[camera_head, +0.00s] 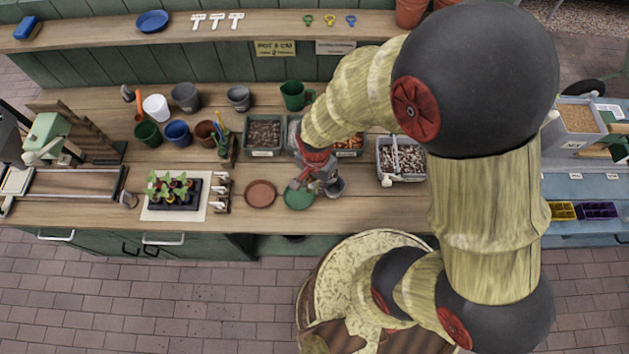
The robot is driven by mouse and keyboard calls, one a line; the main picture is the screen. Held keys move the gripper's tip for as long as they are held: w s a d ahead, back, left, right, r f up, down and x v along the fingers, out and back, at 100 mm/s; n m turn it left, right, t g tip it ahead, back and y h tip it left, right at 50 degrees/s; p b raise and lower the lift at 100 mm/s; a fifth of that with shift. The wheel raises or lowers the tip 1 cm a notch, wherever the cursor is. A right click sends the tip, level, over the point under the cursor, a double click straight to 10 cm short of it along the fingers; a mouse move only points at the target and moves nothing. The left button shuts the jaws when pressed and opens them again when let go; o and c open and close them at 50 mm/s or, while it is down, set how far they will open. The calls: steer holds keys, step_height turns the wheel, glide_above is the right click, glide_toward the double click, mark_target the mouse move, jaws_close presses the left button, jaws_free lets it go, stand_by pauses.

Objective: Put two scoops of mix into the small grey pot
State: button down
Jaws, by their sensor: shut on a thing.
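My gripper (314,178) is low over the front of the wooden bench, above a green saucer. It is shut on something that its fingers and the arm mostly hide. A small grey, round, cup-like thing (336,187) shows at its right side; I cannot tell whether it is held or standing there. A small grey pot (238,97) stands at the back of the bench, beside a larger grey pot (185,96). A bin of dark, coarse mix (264,152) is behind the gripper to the left. A bin of pale, speckled material (379,160) is to the right.
A terracotta saucer (261,194) and the green saucer (299,197) lie near the front edge. A seedling tray (176,198) is left. Coloured pots and a green jug (293,95) stand behind. My arm hides part of the bins.

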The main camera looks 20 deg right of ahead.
mark_target(336, 173)
steer(key=shift+d+m, duration=0.25)
steer(key=shift+m, duration=0.45)
steer(key=y+b, duration=0.1)
steer(key=d+g+b, duration=0.1)
steer(key=b, duration=0.1)
steer(key=shift+w+f+y, duration=0.35)
steer(key=shift+y, duration=0.05)
steer(key=d+g+y+b, duration=0.1)
steer(key=w+y+b, duration=0.1)
steer(key=shift+d+g+y+b, duration=0.3)
steer(key=shift+d+g+b, duration=0.05)
steer(key=shift+g+b, duration=0.05)
steer(key=shift+w+d+r+y+p, duration=0.2)
steer(key=shift+d+y+p, duration=0.1)
steer(key=shift+y, duration=0.1)
steer(key=shift+w+d+r+g+y, duration=0.1)
steer(key=shift+w+d+g+y, duration=0.1)
steer(key=shift+d+g+y, duration=0.3)
steer(key=shift+w+d+r+g+y+p, duration=0.15)
steer(key=shift+w+d+g+y, duration=0.3)
steer(key=shift+y, duration=0.3)
steer(key=shift+w+d+r+g+y+p, duration=0.1)
steer(key=shift+w+d+g+y+p, duration=0.15)
steer(key=shift+d+g+y, duration=0.45)
steer(key=shift+w+d+r+g+y+p, duration=0.1)
steer(key=shift+w+d+g+y, duration=0.3)
steer(key=shift+y, duration=0.45)
